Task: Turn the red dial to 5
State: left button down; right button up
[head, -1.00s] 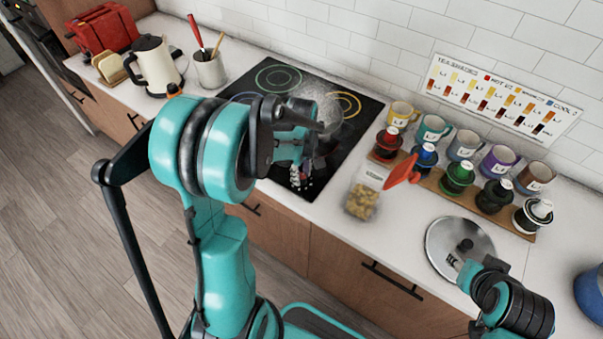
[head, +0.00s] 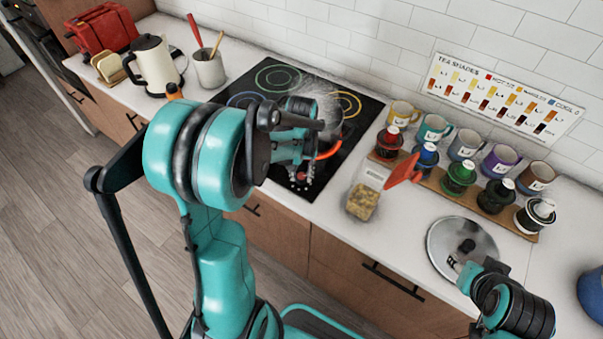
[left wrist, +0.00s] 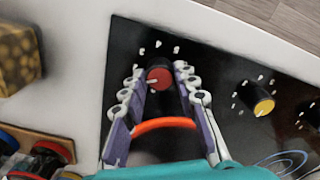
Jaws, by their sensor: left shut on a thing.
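The red dial (left wrist: 160,77) is on the black cooktop panel, with a white pointer mark facing left in the left wrist view. White figures curve around its far side, too blurred to read. My left gripper (left wrist: 161,72) has its two fingers on either side of the dial, shut on it. In the head view this gripper (head: 299,172) is at the cooktop's front edge, and the dial is mostly hidden. My right gripper (head: 456,264) is by the round metal lid (head: 441,236) at the lower right; its fingers are too small to read.
A yellow dial (left wrist: 264,106) is to the right. A jar of yellow pieces (head: 362,200), several mugs and coloured canisters stand right of the cooktop. A kettle (head: 155,68) stands left.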

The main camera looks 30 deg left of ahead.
pick_arm(q)
jog(key=m, duration=1.3)
jog(key=shift+m+b, duration=0.3)
jog(key=shift+m, duration=0.1)
jog(key=m, duration=1.3)
jog(key=shift+m, duration=0.4)
jog(key=c, duration=1.2)
grip_release()
jog(key=shift+o, duration=0.2)
jog(key=shift+r, duration=0.1)
